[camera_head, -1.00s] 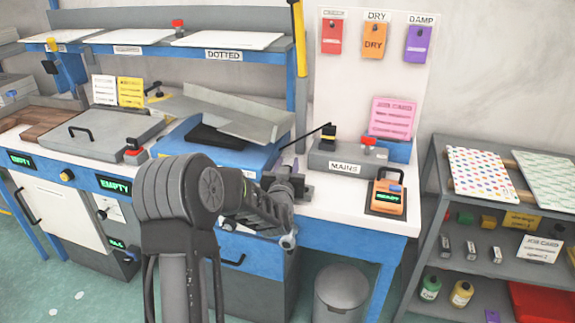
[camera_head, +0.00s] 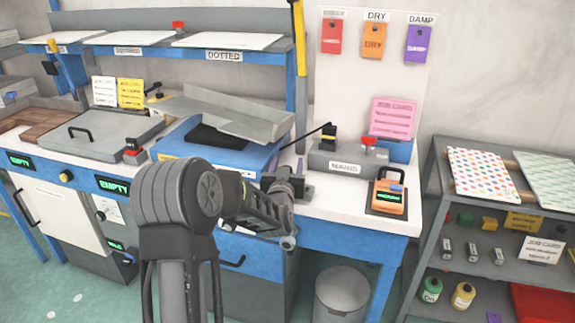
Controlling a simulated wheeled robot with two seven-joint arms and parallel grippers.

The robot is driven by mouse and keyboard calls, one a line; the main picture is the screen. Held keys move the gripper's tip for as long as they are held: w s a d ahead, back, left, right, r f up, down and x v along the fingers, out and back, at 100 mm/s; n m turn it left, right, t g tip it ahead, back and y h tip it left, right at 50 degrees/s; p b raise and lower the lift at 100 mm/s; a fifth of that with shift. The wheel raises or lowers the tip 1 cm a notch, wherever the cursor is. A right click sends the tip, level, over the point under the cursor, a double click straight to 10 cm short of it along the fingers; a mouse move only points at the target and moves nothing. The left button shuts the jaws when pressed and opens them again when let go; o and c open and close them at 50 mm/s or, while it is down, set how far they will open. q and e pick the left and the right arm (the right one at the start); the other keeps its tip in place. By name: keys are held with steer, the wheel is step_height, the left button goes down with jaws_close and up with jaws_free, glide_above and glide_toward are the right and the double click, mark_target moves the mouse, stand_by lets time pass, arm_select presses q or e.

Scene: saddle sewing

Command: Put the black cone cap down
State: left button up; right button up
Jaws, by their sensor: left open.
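My left gripper (camera_head: 300,186) is open at the front edge of the white worktop (camera_head: 335,206), to the left of the orange handheld device (camera_head: 389,196). My left arm comes up from the bottom of the view and hides part of the bench front. I cannot make out a black cone cap. Small dark parts show around the fingers, too small to tell apart from the gripper. My right gripper is not in view.
A grey box with a red button (camera_head: 345,164) stands behind the gripper. A blue machine with a raised grey lid (camera_head: 238,113) is at the left. A grey bin (camera_head: 341,293) stands below, and a shelf rack (camera_head: 436,190) is at the right.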

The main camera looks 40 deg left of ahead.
arm_select(q)
steer(key=shift+s+f, duration=0.15)
steer(key=shift+f, duration=0.75)
steer(key=shift+r+p, duration=0.45)
steer(key=shift+p, duration=0.2)
steer(key=shift+r+p, duration=0.3)
steer(key=shift+p, duration=0.2)
steer(key=shift+s+d+f+b, duration=0.25)
steer(key=shift+s+d+b, duration=0.15)
steer(key=shift+s+b, duration=0.15)
steer(key=r+v, duration=0.1)
steer(key=v, duration=0.9)
steer(key=shift+s+b, duration=0.2)
steer(key=shift+b, duration=0.1)
steer(key=shift+d, duration=0.15)
